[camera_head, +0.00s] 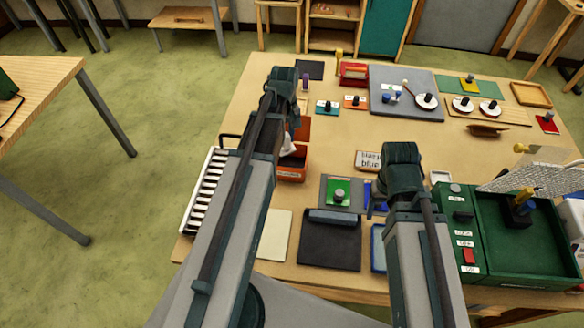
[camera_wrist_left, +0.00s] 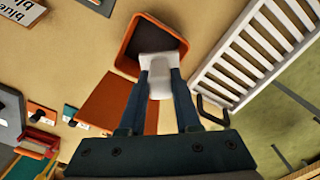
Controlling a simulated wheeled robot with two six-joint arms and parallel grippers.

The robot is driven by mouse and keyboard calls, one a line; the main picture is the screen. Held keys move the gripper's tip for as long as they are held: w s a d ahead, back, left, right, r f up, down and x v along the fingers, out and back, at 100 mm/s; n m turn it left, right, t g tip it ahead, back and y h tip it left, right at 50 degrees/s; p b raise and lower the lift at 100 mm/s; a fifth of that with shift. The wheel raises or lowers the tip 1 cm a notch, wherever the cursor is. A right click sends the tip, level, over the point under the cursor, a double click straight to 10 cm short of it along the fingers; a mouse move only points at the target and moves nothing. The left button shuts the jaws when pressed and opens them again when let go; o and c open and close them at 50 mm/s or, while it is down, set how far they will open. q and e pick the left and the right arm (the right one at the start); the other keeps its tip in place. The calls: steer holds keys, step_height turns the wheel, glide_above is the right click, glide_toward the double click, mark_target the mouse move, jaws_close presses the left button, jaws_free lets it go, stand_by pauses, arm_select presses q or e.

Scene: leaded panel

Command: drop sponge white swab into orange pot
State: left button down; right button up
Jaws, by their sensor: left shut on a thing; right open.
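The white sponge swab (camera_wrist_left: 158,66) is held between the fingers of my left gripper (camera_wrist_left: 160,82). It also shows in the head view (camera_head: 287,146), beside the far left rim of the orange pot. The orange pot (camera_head: 292,174) is an open box with a dark inside; in the wrist view (camera_wrist_left: 127,52) the swab's tip overlaps the pot's opening. I cannot tell the swab's height above the rim. My left arm hides part of the pot's left side in the head view. My right gripper (camera_head: 376,206) is open and low over the table's front middle.
A flat orange-brown square (camera_wrist_left: 112,100) lies beside the pot. A white slatted rack (camera_head: 205,190) is at the left table edge. A green machine (camera_head: 535,245) fills the front right. Bare table lies behind the sign.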

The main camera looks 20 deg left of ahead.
arm_select(q)
steer(key=c, duration=0.5)
jaws_free()
steer(key=shift+r, duration=0.1)
step_height(320, 180, up, 14)
steer(key=p, duration=1.4)
steer(key=shift+f, duration=0.2)
steer(key=shift+s+f, duration=0.1)
steer(key=shift+s, duration=0.05)
